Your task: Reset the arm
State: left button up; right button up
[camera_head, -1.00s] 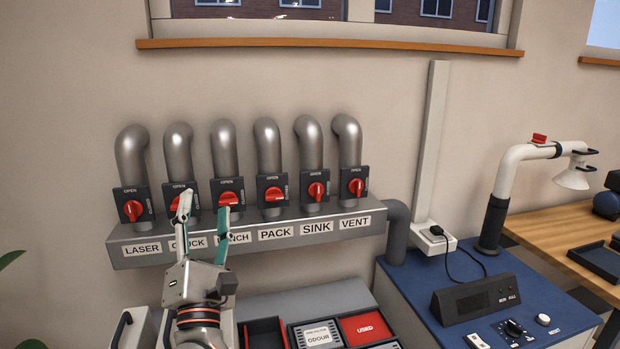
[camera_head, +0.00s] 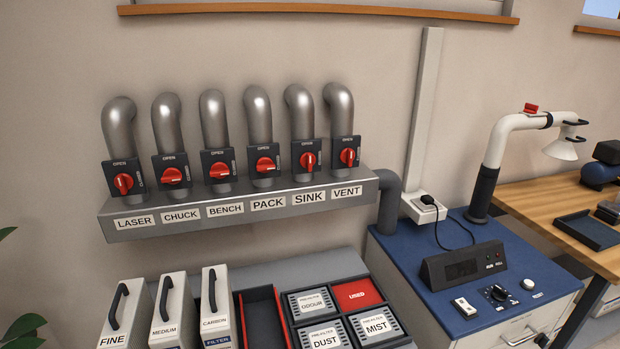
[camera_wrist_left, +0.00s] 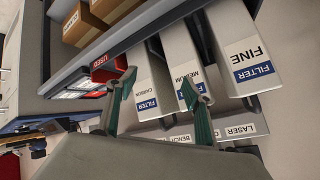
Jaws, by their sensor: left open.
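My left gripper (camera_wrist_left: 153,98) shows in the left wrist view with its two green-padded fingers spread apart and nothing between them. Beyond its fingers are the white filter boxes, labelled FINE (camera_wrist_left: 235,50), MEDIUM (camera_wrist_left: 176,60) and CARBON (camera_wrist_left: 150,85). No part of either arm shows in the head view. My right gripper is not in view.
A grey duct manifold (camera_head: 240,205) on the wall carries several pipes with red valve knobs. Below stand the filter boxes FINE (camera_head: 124,310), MEDIUM (camera_head: 170,310) and CARBON (camera_head: 216,305), beside a pre-filter tray (camera_head: 341,308). A blue-topped cabinet (camera_head: 440,240) stands right.

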pick_arm(q)
jog(key=s+a+f+m+g+y, duration=0.1)
jog(key=s+a+f+g+y, duration=0.15)
jog(key=s+a+y, duration=0.45)
jog(key=w+d+f+n+t+h, duration=0.1)
jog(key=d+f+n+t+h, duration=0.1)
jog(key=d+f+h, duration=0.7)
jog(key=d+f+t, duration=0.1)
jog(key=d+f, duration=0.2)
jog(key=f, duration=0.1)
jog(key=shift+d+f+n+t+h, duration=0.3)
jog(key=shift+f+n+t, duration=0.05)
jog(key=shift+n, duration=0.05)
jog(key=shift+w, duration=0.15)
jog(key=shift+c, duration=0.2)
dwell(0.6)
